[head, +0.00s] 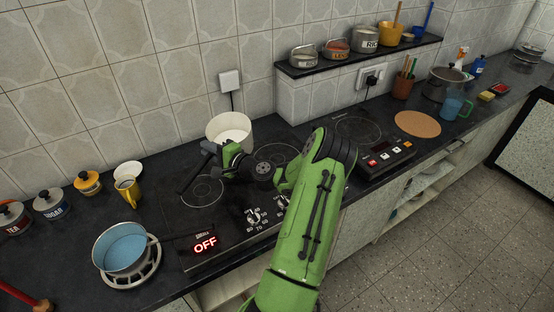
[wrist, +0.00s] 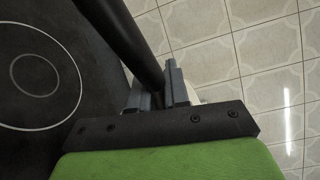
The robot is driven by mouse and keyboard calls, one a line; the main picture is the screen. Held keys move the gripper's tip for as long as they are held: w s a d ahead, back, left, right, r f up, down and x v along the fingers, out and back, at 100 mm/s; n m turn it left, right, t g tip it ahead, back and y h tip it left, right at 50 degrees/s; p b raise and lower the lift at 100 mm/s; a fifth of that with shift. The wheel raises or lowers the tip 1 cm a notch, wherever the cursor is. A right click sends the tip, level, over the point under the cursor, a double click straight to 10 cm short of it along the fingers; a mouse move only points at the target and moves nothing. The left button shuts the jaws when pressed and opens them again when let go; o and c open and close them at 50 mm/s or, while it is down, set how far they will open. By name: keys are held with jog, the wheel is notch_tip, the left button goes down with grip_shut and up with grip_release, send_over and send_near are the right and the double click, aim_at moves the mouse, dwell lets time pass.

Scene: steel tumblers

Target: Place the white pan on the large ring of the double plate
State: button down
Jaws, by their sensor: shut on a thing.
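The white pan (head: 230,130) is at the back of the double plate, near the tiled wall. Its black handle points down-left in the head view. My gripper (head: 211,150) is shut on that handle, and the dark handle (wrist: 135,45) runs between the fingers (wrist: 158,96) in the wrist view. I cannot tell whether the pan's base touches the hob. The double plate (head: 228,218) is a black glass hob with a smaller ring (head: 203,191) at left and a larger ring (head: 272,153) at right, partly hidden by my arm. A red OFF sign lies at its front.
A blue pan (head: 122,247) stands on a white round stand (head: 151,275) at front left. A single hob (head: 345,125) and cork mat (head: 417,124) are to the right. A shelf (head: 350,59) holds pots above.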

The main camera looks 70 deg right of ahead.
jog(key=s+d+m+h, duration=0.1)
jog(key=d+h, duration=0.1)
jog(key=s+d+r+m+g+h, duration=0.1)
jog(key=d+m+h, duration=0.1)
jog(key=d, duration=0.1)
jog(key=s+d+m+g+h, duration=0.1)
jog(key=d+m, duration=0.1)
jog(key=d, duration=0.1)
jog(key=shift+d+r+h, duration=0.1)
jog(key=shift+r+h, duration=0.05)
jog(key=shift+h, duration=0.25)
jog(key=s+d+m+g+h, duration=0.1)
jog(key=s+d+r+m+g+h, duration=0.1)
jog(key=d, duration=0.1)
jog(key=s+d+r+m+g+h, duration=0.1)
jog(key=d+m, duration=0.1)
jog(key=shift+s+d+r+h, duration=0.1)
jog(key=shift+s+r+h, duration=0.1)
jog(key=shift+s+h, duration=0.15)
notch_tip(320, 180, down, 10)
jog(key=b, duration=0.4)
jog(key=shift+d, duration=0.1)
jog(key=c, duration=1.6)
grip_release()
jog(key=shift+f, duration=0.25)
jog(key=o, duration=0.5)
jog(key=shift+r, duration=0.1)
